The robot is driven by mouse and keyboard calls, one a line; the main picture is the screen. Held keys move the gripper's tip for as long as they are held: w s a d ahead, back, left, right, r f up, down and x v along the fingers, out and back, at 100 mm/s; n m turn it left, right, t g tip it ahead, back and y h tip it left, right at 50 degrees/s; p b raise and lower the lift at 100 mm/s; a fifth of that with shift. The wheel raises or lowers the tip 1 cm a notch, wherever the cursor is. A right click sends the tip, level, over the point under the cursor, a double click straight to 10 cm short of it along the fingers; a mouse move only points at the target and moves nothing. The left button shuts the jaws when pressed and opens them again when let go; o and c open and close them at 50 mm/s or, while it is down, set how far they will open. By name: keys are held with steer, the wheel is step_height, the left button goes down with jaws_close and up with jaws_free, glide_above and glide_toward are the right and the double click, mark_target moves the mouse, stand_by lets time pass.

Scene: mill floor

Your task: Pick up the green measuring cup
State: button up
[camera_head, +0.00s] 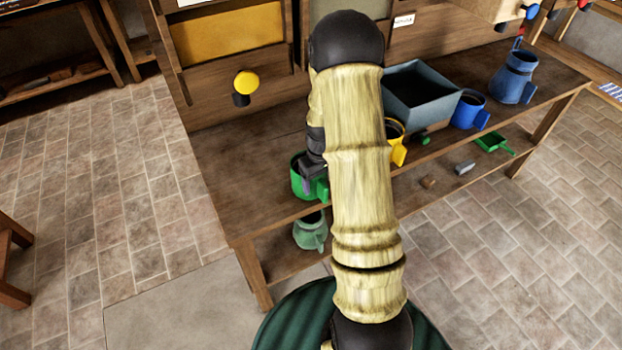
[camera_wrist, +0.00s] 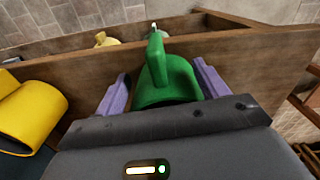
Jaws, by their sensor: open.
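The green measuring cup (camera_head: 299,184) stands on the bench near its front edge in the head view, partly covered by my arm. My gripper (camera_head: 316,178) is right at the cup, on its handle side. In the wrist view the green cup (camera_wrist: 168,84) sits between the two purple fingers of my gripper (camera_wrist: 160,78), its handle pointing away from the palm. The fingers are spread, one on each side of the cup. The cup's lower part is hidden by the gripper body.
A yellow cup (camera_head: 398,154) stands right of the green cup, also close in the wrist view (camera_wrist: 35,120). A grey-blue bin (camera_head: 425,105), a blue cup (camera_head: 466,114) and a blue jug (camera_head: 514,80) stand further right. A green pitcher (camera_head: 308,236) is on the lower shelf.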

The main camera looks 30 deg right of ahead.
mark_target(319, 187)
step_height(319, 187, down, 3)
steer(key=shift+f, duration=0.15)
steer(key=shift+c, duration=0.4)
jaws_close()
